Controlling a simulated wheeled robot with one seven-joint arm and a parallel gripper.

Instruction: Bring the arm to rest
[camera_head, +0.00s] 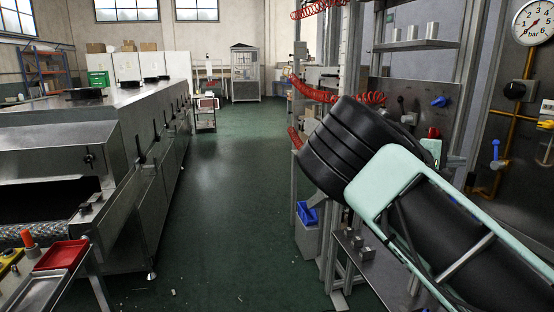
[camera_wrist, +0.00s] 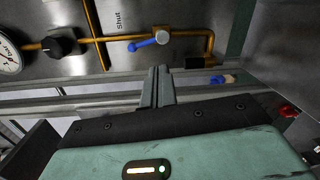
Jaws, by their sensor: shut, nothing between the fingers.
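My arm (camera_wrist: 180,150) fills the right of the head view, black and pale green, bent in front of the steel panels. My gripper (camera_wrist: 158,72) shows in the wrist view with its two grey fingers together and nothing between them. Its fingertips point toward a steel panel with a brass-coloured pipe (camera_wrist: 115,37) and a valve with a blue handle (camera_wrist: 145,43). The fingertips appear apart from the valve; the exact gap cannot be told. In the head view the gripper is hidden behind the arm.
A pressure gauge (camera_head: 535,22) and a black knob (camera_head: 514,90) are on the right panel. A red coiled hose (camera_head: 335,95) hangs by the frame. The long steel dryer (camera_head: 140,110) stands at left, with a red tray (camera_head: 62,255) in front.

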